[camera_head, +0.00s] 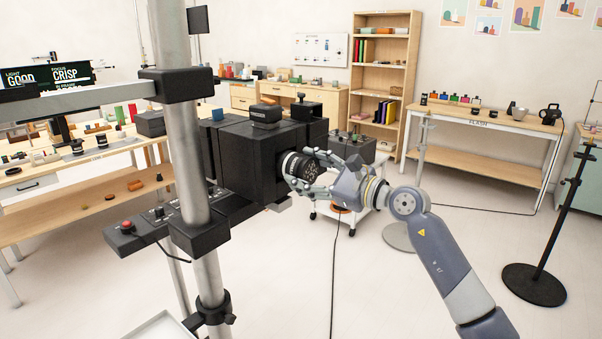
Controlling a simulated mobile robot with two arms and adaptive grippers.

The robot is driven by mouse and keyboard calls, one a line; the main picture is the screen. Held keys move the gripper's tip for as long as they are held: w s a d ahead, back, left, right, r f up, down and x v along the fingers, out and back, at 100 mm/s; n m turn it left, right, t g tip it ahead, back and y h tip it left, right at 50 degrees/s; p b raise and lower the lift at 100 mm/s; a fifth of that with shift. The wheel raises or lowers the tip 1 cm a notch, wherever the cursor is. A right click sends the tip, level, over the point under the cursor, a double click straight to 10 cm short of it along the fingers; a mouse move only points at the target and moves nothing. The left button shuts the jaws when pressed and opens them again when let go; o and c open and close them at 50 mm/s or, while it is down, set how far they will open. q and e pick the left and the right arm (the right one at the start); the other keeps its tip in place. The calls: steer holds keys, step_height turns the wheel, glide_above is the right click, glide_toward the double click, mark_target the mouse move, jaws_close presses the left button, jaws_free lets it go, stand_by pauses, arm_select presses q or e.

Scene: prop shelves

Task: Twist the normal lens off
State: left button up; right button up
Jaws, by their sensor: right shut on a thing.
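The normal lens (301,166), a short black barrel with pale markings and a lighter ring, sits on the front of the large black camera (245,160). The camera is fixed beside a grey metal column (190,140). My right gripper (308,172) reaches in from the right and is shut around the lens, with fingers above and below it. The lens appears to be at the camera's front face; whether a gap lies between them is too small to tell. My left gripper is out of view.
A control box with a red button (128,227) sits low left of the column. A white cart (347,200) stands behind my right arm. Benches with small props line the left and back. A black stand (535,280) is at right. A cable crosses the open floor.

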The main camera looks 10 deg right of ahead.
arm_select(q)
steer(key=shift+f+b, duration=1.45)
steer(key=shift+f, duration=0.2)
arm_select(e)
steer(key=shift+n, duration=1.1)
steer(key=shift+f+n+b, duration=0.1)
steer(key=shift+n+b, duration=0.3)
steer(key=shift+b, duration=0.2)
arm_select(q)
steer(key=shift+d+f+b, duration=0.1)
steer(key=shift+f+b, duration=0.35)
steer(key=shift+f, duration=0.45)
arm_select(e)
steer(key=shift+d+n, duration=0.1)
steer(key=shift+n, duration=0.2)
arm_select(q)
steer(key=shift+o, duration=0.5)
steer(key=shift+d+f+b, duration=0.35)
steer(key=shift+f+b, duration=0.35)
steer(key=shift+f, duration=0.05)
arm_select(e)
steer(key=shift+n, duration=0.5)
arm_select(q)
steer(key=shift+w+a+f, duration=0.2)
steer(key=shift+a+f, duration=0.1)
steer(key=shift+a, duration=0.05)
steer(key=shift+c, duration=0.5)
arm_select(e)
steer(key=shift+n, duration=0.3)
